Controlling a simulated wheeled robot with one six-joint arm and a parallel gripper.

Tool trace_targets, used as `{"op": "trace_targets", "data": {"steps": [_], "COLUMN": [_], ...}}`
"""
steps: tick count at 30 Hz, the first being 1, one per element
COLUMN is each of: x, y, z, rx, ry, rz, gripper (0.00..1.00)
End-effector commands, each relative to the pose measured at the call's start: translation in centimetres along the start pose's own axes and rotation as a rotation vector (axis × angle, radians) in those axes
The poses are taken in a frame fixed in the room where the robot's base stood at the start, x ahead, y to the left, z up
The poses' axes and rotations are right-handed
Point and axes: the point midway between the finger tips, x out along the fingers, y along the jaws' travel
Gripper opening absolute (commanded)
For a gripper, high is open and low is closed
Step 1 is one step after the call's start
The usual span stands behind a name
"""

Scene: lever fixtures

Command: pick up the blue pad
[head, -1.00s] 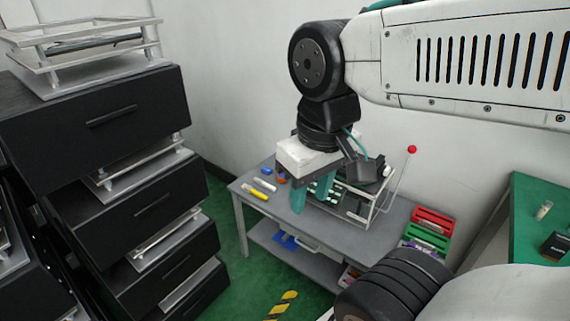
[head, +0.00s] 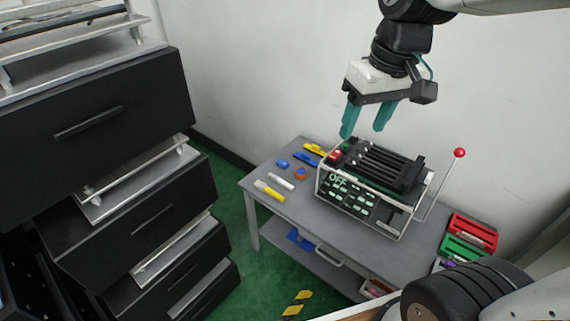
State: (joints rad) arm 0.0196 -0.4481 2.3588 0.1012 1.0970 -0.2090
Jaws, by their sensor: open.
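A small blue pad (head: 282,164) lies flat on the grey table (head: 258,180), near its left edge. A longer blue piece (head: 306,159) lies just to its right, and another blue item (head: 300,239) is on the lower shelf. My gripper (head: 364,132) has two teal fingers pointing down, spread apart with nothing between them. It hangs above the back of the lever fixture (head: 368,190), up and to the right of the blue pad and well apart from it.
An orange roll (head: 301,174), a white marker (head: 281,181), a yellow marker (head: 269,191) and a yellow tool (head: 315,150) lie near the pad. The fixture's red-knobbed lever (head: 459,153) rises at right. Black drawers (head: 139,216) stand at left.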

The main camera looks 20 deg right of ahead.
Motion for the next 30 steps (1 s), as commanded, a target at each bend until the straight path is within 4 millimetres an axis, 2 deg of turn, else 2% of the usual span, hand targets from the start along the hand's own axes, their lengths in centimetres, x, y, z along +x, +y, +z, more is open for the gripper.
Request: {"op": "trace_targets", "data": {"steps": [1, 8, 14, 18, 23, 26, 30], "x": [0.5, 3.8, 8.8, 13.4, 19.8, 24.2, 31.0], "y": [0.2, 1.2, 2.4, 3.3, 4.8, 5.8, 7.3], "z": [-2.3, -12.2, -20.4, -25.5, -30.5, -33.2, -36.1], "rx": [-0.018, -0.122, -0.203, -0.254, -0.306, -0.335, -0.376], "ry": [-0.001, 0.039, 0.078, 0.106, 0.136, 0.156, 0.179], "rz": [-0.015, -0.070, -0.104, -0.119, -0.127, -0.127, -0.120], "gripper": [0.56, 0.56, 0.56, 0.56, 0.56, 0.56, 0.56]}}
